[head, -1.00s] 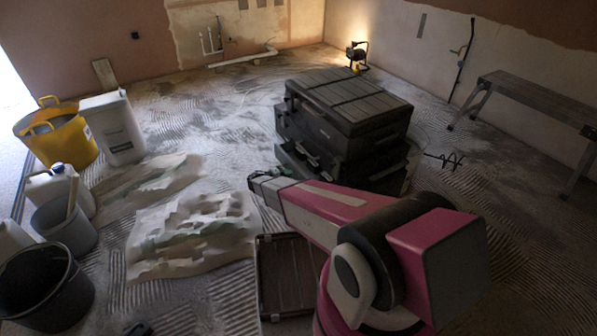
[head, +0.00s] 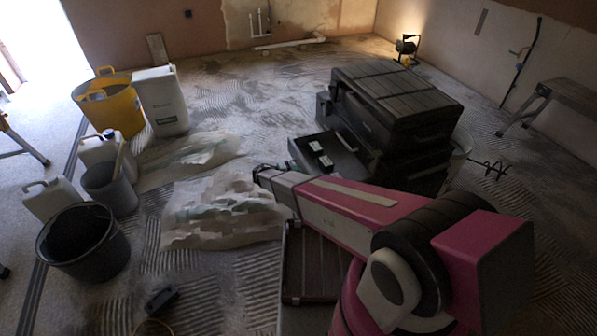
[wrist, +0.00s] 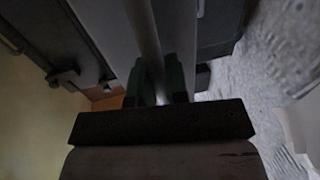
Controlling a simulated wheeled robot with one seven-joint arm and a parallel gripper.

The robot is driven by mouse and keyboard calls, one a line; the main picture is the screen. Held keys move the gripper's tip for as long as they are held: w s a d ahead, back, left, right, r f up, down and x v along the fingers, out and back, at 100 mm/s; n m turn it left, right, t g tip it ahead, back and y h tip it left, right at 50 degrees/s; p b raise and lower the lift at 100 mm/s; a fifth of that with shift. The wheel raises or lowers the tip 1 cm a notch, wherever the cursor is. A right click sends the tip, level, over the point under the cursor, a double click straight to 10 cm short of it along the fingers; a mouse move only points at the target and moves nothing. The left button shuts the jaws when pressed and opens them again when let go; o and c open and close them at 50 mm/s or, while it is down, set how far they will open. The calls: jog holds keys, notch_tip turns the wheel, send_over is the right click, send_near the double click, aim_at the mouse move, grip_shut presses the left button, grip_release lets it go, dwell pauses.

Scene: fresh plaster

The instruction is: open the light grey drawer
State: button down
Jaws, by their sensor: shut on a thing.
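The drawer (head: 299,160) stands pulled out to the left from the lower part of the dark chest (head: 398,105) in the head view. Its inside shows, with small pale-topped items in it. In the wrist view a pale grey bar, seemingly the drawer's handle (wrist: 146,38), runs between the two green fingers of my gripper (wrist: 158,88). The fingers are shut on it. In the head view my gripper (head: 261,172) is small and dark at the far end of the pink arm, and its grip cannot be made out there.
A pale crumpled sheet (head: 215,212) lies on the floor left of my arm. A dark flat case (head: 308,265) lies below the arm. A yellow tub (head: 108,105), a white container (head: 161,103) and buckets stand at left. A trestle (head: 565,100) stands at right.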

jog(key=c, duration=1.1)
grip_release()
jog(key=v, duration=1)
jog(key=shift+s+a, duration=0.1)
jog(key=shift+a, duration=0.3)
